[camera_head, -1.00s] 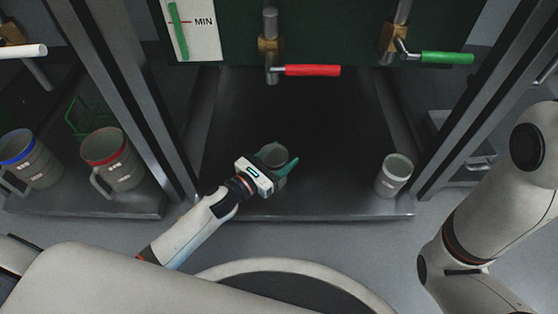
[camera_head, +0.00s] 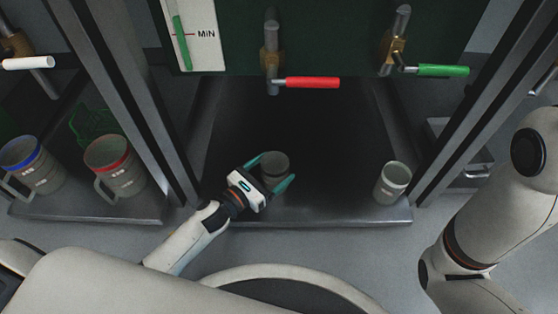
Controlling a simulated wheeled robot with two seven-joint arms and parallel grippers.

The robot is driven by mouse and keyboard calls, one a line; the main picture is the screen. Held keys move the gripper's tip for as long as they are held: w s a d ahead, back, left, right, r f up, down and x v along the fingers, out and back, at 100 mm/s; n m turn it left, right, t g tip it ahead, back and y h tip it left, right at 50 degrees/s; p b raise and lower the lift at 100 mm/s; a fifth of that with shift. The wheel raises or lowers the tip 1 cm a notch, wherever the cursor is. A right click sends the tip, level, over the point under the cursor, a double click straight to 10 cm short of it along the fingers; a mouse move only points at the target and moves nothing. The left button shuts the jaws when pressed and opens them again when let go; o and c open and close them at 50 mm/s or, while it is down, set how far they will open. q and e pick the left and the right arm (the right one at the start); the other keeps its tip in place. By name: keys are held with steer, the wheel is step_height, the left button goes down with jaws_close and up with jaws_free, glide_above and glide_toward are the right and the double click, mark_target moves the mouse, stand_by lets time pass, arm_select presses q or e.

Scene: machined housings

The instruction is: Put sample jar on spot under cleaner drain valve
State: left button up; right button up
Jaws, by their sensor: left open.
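A grey sample jar (camera_head: 275,165) stands upright on the dark tray under the machine, below and in line with the red-handled drain valve (camera_head: 272,62). My left gripper (camera_head: 271,172) is open, with a teal finger on either side of this jar; I cannot tell whether the fingers touch it. A second, lighter grey jar (camera_head: 392,183) stands upright near the tray's front right corner, under the green-handled valve (camera_head: 393,52). No marked spot shows on the dark tray. My right arm is at the right edge; its gripper is out of the picture.
The tray's metal front lip (camera_head: 330,220) runs below the jars. Metal posts flank the bay. At left, a blue-rimmed jug (camera_head: 32,168) and a red-rimmed jug (camera_head: 116,168) stand on another shelf. The tray between the two jars is bare.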

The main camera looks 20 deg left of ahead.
arm_select(q)
steer(key=p+v, duration=0.3)
steer(key=v, duration=0.5)
steer(key=shift+s+r, duration=0.1)
steer(key=shift+r, duration=0.1)
steer(key=shift+s+a+f, duration=0.1)
steer(key=shift+s+a, duration=0.15)
steer(key=shift+s, duration=0.15)
